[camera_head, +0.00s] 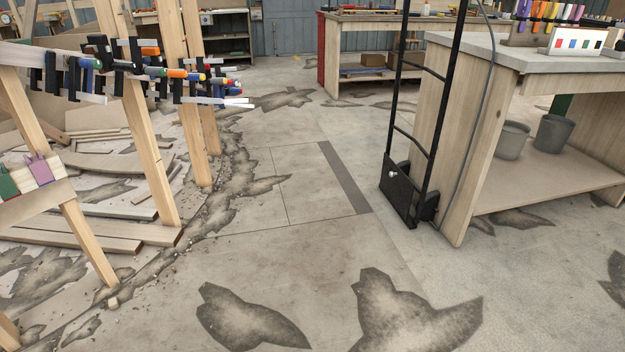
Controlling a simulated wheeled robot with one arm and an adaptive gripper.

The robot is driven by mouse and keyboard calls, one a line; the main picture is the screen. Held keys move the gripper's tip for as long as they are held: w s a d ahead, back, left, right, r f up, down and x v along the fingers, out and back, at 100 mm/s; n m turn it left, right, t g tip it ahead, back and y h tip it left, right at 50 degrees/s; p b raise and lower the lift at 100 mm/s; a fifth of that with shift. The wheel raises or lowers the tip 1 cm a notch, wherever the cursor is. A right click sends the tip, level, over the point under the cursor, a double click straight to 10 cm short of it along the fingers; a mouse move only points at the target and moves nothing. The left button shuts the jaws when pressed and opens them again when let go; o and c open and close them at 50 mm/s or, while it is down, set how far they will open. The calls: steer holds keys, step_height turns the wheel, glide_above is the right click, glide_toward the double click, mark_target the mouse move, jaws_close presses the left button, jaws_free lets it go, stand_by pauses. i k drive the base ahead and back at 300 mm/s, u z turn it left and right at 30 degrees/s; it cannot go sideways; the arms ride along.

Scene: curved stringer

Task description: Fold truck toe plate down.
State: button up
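A black hand truck (427,115) stands upright against the left end of the workbench on the right. Its tall frame has rungs between two rails, and its top runs out of the picture. The dark toe plate (397,191) is at the bottom of the frame, folded up nearly upright against it. A small light knob or latch (393,175) shows on the plate's face. A dark wheel shows partly behind the plate at its right. My gripper is not in view.
The workbench (490,50) on the right holds grey buckets (554,134) on its lower shelf. At left, wooden posts (149,150) carry clamps, with loose boards (80,235) on the floor. The stained floor (300,240) between is open up to the truck. Another bench (345,50) stands behind.

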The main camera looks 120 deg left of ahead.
mark_target(397, 186)
steer(key=u, duration=3.35)
steer(key=i, duration=2.95)
steer(key=u, duration=0.9)
steer(key=i, duration=0.8)
steer(key=u, duration=0.2)
